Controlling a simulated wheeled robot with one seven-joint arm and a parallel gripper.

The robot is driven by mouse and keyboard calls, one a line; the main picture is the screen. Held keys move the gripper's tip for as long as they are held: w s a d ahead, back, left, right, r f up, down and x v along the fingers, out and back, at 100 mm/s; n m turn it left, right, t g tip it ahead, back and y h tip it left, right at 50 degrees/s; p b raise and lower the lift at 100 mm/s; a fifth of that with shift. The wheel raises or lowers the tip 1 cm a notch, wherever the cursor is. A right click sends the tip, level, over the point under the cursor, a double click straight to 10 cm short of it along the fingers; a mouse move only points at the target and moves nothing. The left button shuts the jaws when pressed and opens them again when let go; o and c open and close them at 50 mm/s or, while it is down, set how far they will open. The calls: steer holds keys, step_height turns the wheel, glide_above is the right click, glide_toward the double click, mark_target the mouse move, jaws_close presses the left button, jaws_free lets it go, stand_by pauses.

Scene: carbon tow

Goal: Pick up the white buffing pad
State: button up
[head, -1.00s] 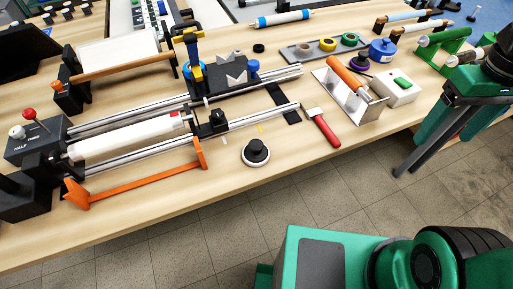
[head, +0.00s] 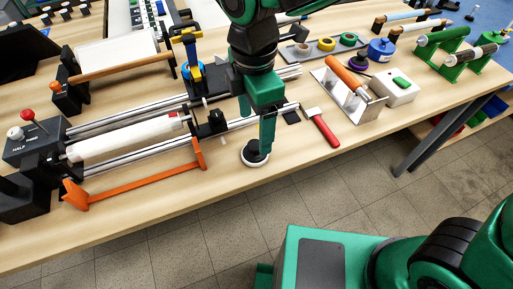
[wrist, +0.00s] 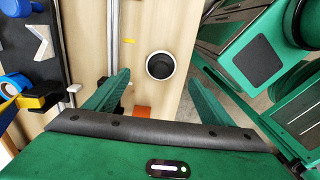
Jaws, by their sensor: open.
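The white buffing pad (head: 249,161) is a round white disc with a black knob on top. It lies on the wooden bench near the front edge, partly covered by a finger of my gripper in the head view. My gripper (head: 256,132) is open and points down above the pad. In the wrist view, the pad (wrist: 151,77) shows between the two green fingers of my gripper (wrist: 158,76), a little past their tips. The fingers look apart from it, and nothing is between them.
An orange bar (head: 135,187) and a rail rig with a white roll (head: 125,138) lie to the left. A red-handled brush (head: 326,131) is to the right. Behind it stands a metal holder with an orange roller (head: 347,75). The bench edge is just in front of the pad.

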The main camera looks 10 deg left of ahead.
mark_target(255, 143)
steer(key=shift+f, duration=4.25)
steer(key=c, duration=1.1)
